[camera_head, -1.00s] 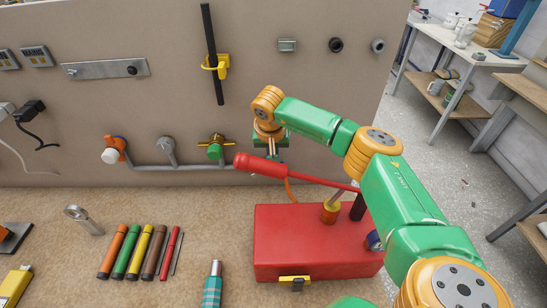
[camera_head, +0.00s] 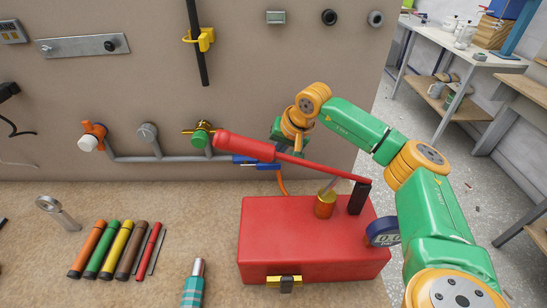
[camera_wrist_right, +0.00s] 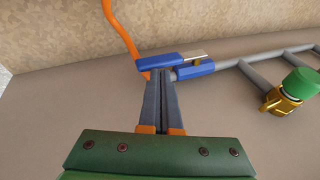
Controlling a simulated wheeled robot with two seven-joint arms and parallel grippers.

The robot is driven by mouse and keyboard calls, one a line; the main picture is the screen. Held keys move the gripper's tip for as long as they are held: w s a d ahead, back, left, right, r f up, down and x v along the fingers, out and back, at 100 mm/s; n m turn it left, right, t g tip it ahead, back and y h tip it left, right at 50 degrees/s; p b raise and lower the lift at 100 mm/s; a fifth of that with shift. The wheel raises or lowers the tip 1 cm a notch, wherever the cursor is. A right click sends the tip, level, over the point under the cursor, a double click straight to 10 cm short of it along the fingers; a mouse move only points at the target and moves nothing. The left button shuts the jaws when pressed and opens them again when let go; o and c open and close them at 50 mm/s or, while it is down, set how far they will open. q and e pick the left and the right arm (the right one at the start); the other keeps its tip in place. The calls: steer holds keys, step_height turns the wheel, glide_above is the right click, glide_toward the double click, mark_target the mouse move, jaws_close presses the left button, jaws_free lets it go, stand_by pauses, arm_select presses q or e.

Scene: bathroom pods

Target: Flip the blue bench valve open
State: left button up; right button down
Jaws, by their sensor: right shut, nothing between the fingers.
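The blue bench valve (camera_head: 268,166) sits at the right end of the grey wall pipe, by an orange hose, partly behind a red-handled tool. In the right wrist view, one blue piece (camera_wrist_right: 158,61) lies across the fingertips and a second blue piece (camera_wrist_right: 195,70) is just right of it. The pieces run roughly along the pipe. My right gripper (camera_wrist_right: 161,74) is shut with nothing in it, its tips close to the first blue piece; I cannot tell whether they touch. In the head view the fingers are largely hidden. My left gripper is out of view.
A green valve (camera_head: 202,134), a grey one (camera_head: 148,131) and an orange one (camera_head: 93,134) stand along the pipe. Several markers lie on the bench at left.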

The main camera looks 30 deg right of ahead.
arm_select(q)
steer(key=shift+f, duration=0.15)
arm_select(e)
steer(key=shift+d, duration=0.15)
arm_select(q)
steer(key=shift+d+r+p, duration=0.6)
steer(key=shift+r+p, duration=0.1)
arm_select(e)
steer(key=w+v, duration=0.1)
steer(key=v, duration=1.2)
steer(key=shift+a+r, duration=0.4)
steer(key=shift+r, duration=0.2)
